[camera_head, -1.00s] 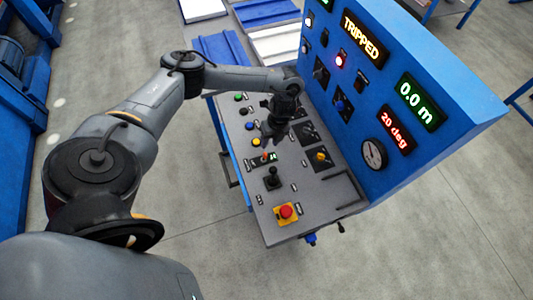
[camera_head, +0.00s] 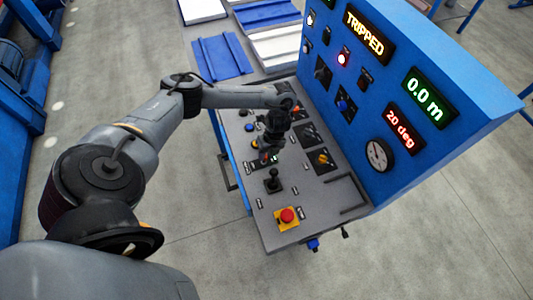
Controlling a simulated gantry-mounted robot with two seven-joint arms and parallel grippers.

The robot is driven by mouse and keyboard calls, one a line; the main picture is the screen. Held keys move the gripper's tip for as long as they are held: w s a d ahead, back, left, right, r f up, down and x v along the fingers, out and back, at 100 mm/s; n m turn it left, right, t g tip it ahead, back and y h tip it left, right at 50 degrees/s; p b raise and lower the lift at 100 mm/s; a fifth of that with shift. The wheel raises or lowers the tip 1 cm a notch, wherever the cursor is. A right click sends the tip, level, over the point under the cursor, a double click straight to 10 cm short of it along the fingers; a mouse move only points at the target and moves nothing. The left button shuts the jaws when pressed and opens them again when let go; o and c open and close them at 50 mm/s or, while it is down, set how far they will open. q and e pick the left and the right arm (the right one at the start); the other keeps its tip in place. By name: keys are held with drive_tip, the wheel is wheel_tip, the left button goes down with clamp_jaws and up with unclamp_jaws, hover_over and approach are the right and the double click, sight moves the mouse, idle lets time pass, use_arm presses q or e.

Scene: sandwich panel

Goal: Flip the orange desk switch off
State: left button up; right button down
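A small orange-red switch (camera_head: 266,159) stands on a dark plate on the grey desk panel, mostly covered by my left gripper (camera_head: 264,148). Another orange-yellow knob (camera_head: 322,158) sits on a black square plate to the right. My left gripper points down just above the small switch. Its fingers are small and dark, so I cannot tell whether they are open or shut, or whether they touch the switch. My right gripper is not in view.
A black joystick (camera_head: 273,181) and a red mushroom button (camera_head: 287,215) on a yellow base stand nearer the front of the desk. The blue upright panel (camera_head: 440,60) with lit displays, one reading TRIPPED, and a round gauge (camera_head: 378,154) rises at the right.

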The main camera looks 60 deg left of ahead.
use_arm(q)
clamp_jaws()
drive_tip(key=shift+s+a+r+t+p, duration=0.2)
drive_tip(key=shift+s+t+p, duration=0.3)
drive_tip(key=shift+p, duration=0.55)
drive_tip(key=shift+s+t+p, duration=0.2)
drive_tip(key=shift+t+p, duration=0.1)
drive_tip(key=shift+p, duration=0.05)
drive_tip(key=shift+s+f+t+p, duration=0.15)
drive_tip(key=shift+s+t+p, duration=0.25)
drive_tip(key=shift+t, duration=0.3)
drive_tip(key=shift+s+f+t+h, duration=0.1)
drive_tip(key=shift+s+t+h, duration=0.2)
drive_tip(key=shift+t, duration=0.6)
drive_tip(key=shift+o, duration=1.2)
unclamp_jaws()
